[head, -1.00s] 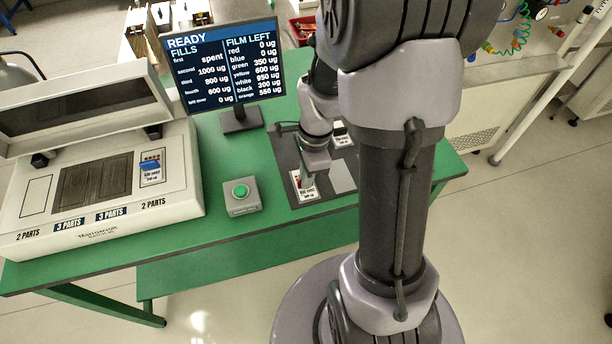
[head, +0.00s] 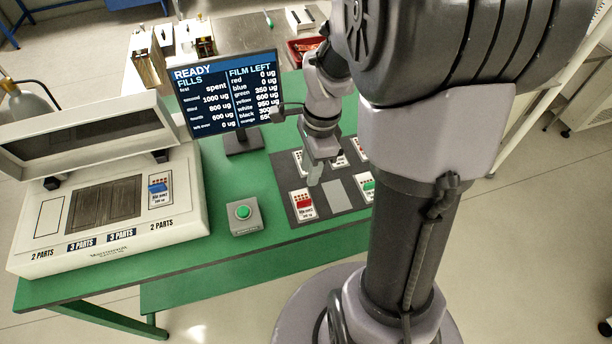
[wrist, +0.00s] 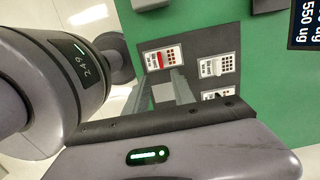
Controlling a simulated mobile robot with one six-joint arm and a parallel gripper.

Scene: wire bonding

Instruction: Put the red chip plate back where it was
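The red chip plate (head: 303,204) lies flat at the front left of the dark mat (head: 318,215), a white card with a red block on it. It also shows in the wrist view (wrist: 163,59), just beyond my fingertips. My gripper (head: 315,180) is above the mat, a little behind and right of the red plate and apart from it. In the wrist view my two fingers (wrist: 163,80) stand apart with nothing between them. A bare light grey spot (head: 337,195) is right of the red plate.
Other chip plates stand on the mat, one with a green block (head: 369,188) at front right. A plate with a blue block (head: 158,188) is on the white machine (head: 110,240). A green button box (head: 244,215) and the monitor (head: 228,95) stand left of the mat.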

